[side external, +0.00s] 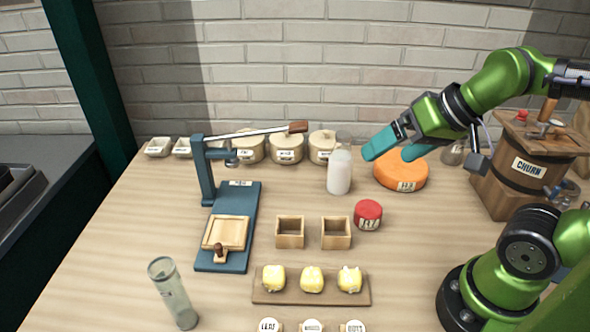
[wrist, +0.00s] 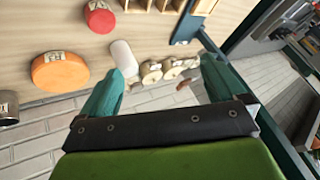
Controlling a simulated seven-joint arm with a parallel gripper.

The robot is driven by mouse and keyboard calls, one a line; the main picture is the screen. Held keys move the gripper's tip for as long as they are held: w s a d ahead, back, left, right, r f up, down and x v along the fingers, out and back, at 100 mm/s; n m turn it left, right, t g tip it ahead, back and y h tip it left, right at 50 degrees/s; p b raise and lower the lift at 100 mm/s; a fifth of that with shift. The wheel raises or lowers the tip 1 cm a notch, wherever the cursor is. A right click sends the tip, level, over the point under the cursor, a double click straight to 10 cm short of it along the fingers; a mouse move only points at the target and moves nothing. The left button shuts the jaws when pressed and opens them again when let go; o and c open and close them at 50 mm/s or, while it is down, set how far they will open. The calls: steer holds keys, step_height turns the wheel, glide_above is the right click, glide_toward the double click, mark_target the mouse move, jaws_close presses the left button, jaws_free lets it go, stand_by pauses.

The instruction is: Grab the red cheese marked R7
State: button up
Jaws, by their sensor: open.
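The red cheese (side external: 368,214) is a small round block with a pale label on its side, too small to read for sure. It sits on the table right of the two small wooden boxes. In the wrist view the red cheese (wrist: 99,17) is at the top left, beyond my fingers. My gripper (side external: 391,150) is open and empty, raised above the table near the orange cheese and behind the red cheese. In the wrist view my gripper's two teal fingers (wrist: 160,85) are spread wide with nothing between them.
An orange cheese wheel (side external: 401,172) and a white bottle (side external: 339,172) stand behind the red cheese. Wooden boxes (side external: 290,232) are to its left. A board with yellow pieces (side external: 312,297) is in front. A churn (side external: 525,165) stands at right.

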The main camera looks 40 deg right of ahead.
steer(key=shift+f, duration=0.1)
steer(key=m+g+h, duration=0.2)
steer(key=m+g, duration=0.1)
steer(key=g, duration=0.4)
glide_above(369, 207)
step_height(369, 207, down, 7)
steer(key=f, duration=1.1)
steer(key=shift+s+a+f, duration=0.1)
steer(key=shift+a+f, duration=0.1)
steer(key=shift+a, duration=0.15)
steer(key=shift+d+f, duration=0.2)
steer(key=shift+f, duration=1.15)
steer(key=shift+d+f, duration=0.2)
steer(key=shift+f, duration=1.1)
steer(key=shift+c, duration=0.5)
steer(key=c, duration=1.1)
